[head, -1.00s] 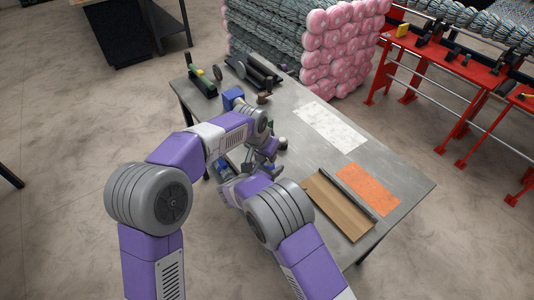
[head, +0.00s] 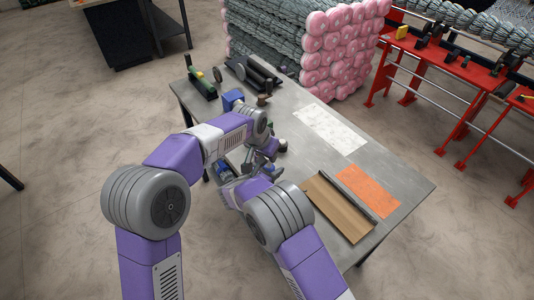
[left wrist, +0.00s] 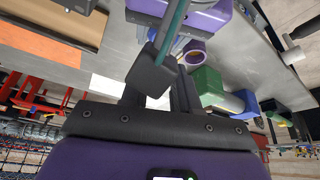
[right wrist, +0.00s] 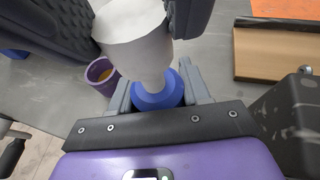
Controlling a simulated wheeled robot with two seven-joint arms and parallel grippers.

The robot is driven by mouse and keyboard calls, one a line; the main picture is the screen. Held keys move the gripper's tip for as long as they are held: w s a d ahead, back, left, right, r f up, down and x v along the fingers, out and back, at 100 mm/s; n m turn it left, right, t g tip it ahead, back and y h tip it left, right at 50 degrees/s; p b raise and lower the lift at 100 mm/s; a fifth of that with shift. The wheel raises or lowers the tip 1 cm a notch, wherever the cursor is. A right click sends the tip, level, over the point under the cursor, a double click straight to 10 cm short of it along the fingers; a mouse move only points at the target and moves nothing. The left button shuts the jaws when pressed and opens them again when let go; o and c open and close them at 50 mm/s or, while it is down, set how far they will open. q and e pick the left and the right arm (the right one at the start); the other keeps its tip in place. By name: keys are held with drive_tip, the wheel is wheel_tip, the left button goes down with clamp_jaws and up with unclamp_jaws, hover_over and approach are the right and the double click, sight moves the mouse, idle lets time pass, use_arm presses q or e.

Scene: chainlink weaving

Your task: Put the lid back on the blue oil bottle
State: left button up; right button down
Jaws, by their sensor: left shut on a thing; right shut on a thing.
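In the right wrist view my right gripper (right wrist: 158,95) is shut on a blue, ring-like part (right wrist: 157,92), which I take for the oil bottle or its lid. A pale cone-shaped piece (right wrist: 135,35) rises from it and widens away from the fingers. In the left wrist view my left gripper (left wrist: 168,75) is shut on a thin teal piece (left wrist: 176,28); I cannot tell what it is part of. In the head view both grippers are close together over the table's near left side, mostly hidden by my arms, with a bit of blue (head: 223,169) beside them. Whether lid and bottle touch is hidden.
A purple cup with yellowish contents (right wrist: 103,76) stands just left of the right gripper. A blue box (head: 232,98), a green-and-black tool (head: 202,84) and dark rollers (head: 255,74) are at the table's back left. A wooden tray (head: 338,208) lies right; the white sheet (head: 330,129) area is clear.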

use_arm(q)
drive_tip(key=shift+a+f, duration=0.1)
drive_tip(key=shift+f, duration=0.8)
idle(0.3)
drive_tip(key=shift+a+f, duration=0.15)
drive_tip(key=shift+f, duration=0.05)
use_arm(e)
drive_tip(key=shift+s+r, duration=0.1)
use_arm(q)
drive_tip(key=shift+r, duration=0.4)
drive_tip(key=shift+r, duration=0.2)
idle(0.5)
drive_tip(key=shift+r, duration=0.35)
drive_tip(key=shift+d, duration=0.2)
